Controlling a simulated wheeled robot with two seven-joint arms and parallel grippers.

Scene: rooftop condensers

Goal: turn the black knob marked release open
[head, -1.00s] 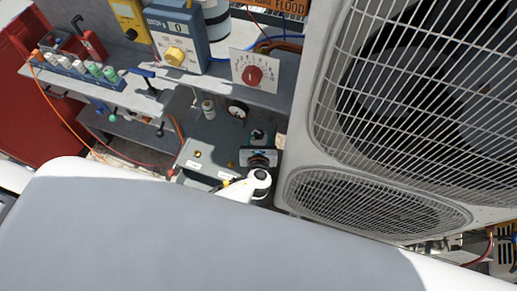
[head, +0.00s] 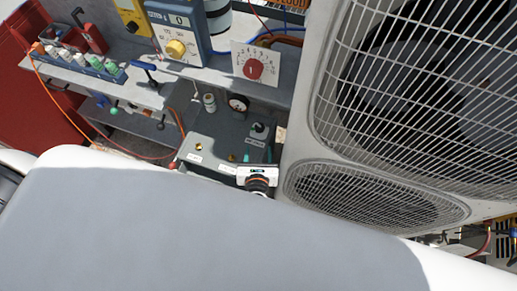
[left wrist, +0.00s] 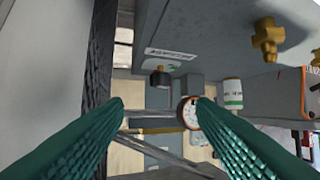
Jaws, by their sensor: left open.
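The black knob (head: 258,127) stands on the grey panel in the head view, just above its white release label (head: 256,142). In the left wrist view the knob (left wrist: 160,78) shows above and between the fingertips, with the label (left wrist: 168,55) upside down over it. My left gripper (head: 258,155) is open and empty. Its teal fingers are spread apart, below the knob in the head view, and appear clear of it. The gripper's distance from the panel is hard to judge. My right gripper is not in view.
A large condenser (head: 298,140) with fan grilles stands close on the right. A pressure gauge (head: 238,103) and small canister (head: 209,102) are left of the knob. A brass valve (left wrist: 267,40) shows in the wrist view.

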